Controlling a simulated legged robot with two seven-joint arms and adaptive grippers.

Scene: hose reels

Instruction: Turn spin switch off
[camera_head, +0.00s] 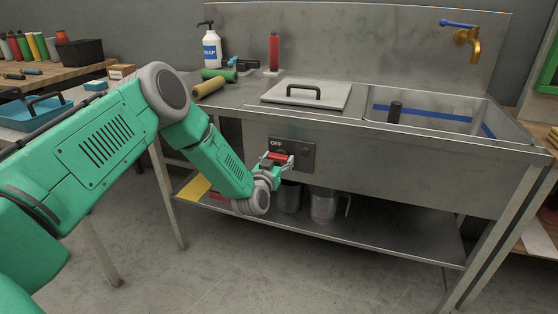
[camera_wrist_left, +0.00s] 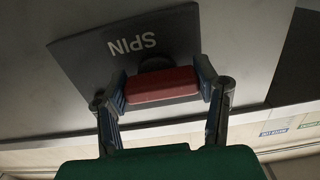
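The spin switch is a red bar-shaped knob on a dark panel (camera_head: 309,146) on the front of the steel sink unit. In the left wrist view the panel (camera_wrist_left: 80,60) reads SPIN, upside down. In the head view OFF shows above the knob. My left gripper (camera_head: 277,161) is at the knob. In the left wrist view its two fingers (camera_wrist_left: 161,88) sit against both ends of the red knob (camera_wrist_left: 163,85), closed around it. The knob looks about level along the finger-to-finger line. My right gripper is in neither view.
A lidded plate (camera_head: 330,96) and a sink basin with a brass tap (camera_head: 467,42) are above. A soap bottle (camera_head: 211,50) and a red bottle (camera_head: 273,52) stand at the back. Metal jugs (camera_head: 323,207) stand on the lower shelf (camera_head: 400,238). A wooden table is at left.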

